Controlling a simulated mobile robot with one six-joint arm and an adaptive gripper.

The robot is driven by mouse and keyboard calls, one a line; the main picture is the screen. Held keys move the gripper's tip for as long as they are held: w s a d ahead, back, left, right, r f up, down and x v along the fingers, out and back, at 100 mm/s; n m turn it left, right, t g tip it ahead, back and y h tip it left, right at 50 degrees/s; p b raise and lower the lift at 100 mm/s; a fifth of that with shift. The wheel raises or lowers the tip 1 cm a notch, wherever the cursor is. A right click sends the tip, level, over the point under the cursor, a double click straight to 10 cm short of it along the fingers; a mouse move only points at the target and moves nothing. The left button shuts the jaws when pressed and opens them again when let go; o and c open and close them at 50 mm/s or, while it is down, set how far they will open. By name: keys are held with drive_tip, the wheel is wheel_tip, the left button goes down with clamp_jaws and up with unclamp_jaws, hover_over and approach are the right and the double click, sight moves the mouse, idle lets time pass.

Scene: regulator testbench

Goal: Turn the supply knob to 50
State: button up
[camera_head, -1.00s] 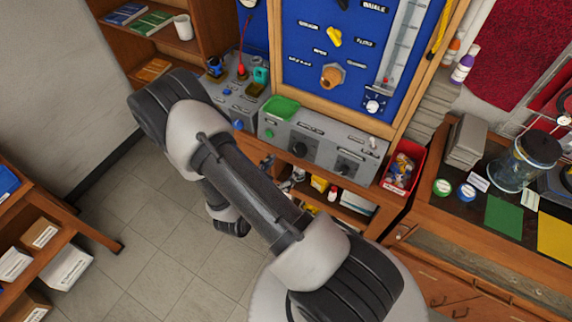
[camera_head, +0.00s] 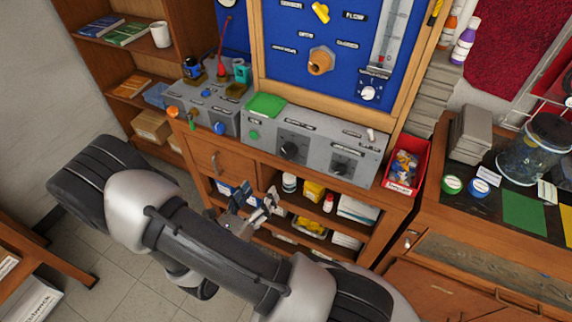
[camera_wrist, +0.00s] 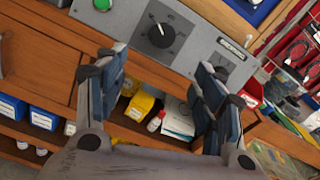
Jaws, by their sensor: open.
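A grey control box (camera_head: 315,138) stands on the bench below the blue board. It carries two black knobs on dark dial plates, a left knob (camera_head: 289,150) and a right knob (camera_head: 340,169). Their labels are too small to read, so I cannot tell which is the supply knob. In the wrist view one black knob (camera_wrist: 162,35) with a pale pointer line shows ahead of my gripper (camera_wrist: 158,78). My gripper is open and empty, apart from the knobs. In the head view my gripper (camera_head: 250,215) is low, in front of the shelves under the bench.
A green button (camera_head: 253,135) and green tray (camera_head: 267,105) are at the box's left. A smaller grey box (camera_head: 205,105) stands further left. A red bin (camera_head: 407,166) stands right of the control box. A white knob (camera_head: 369,92) is on the blue board. Shelves below hold bottles and boxes.

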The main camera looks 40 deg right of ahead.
drive_tip(key=m+b, duration=0.1)
drive_tip(key=m, duration=0.2)
drive_tip(key=m+b, duration=0.1)
drive_tip(key=b, duration=0.3)
approach(286, 155)
drive_tip(key=x, duration=1)
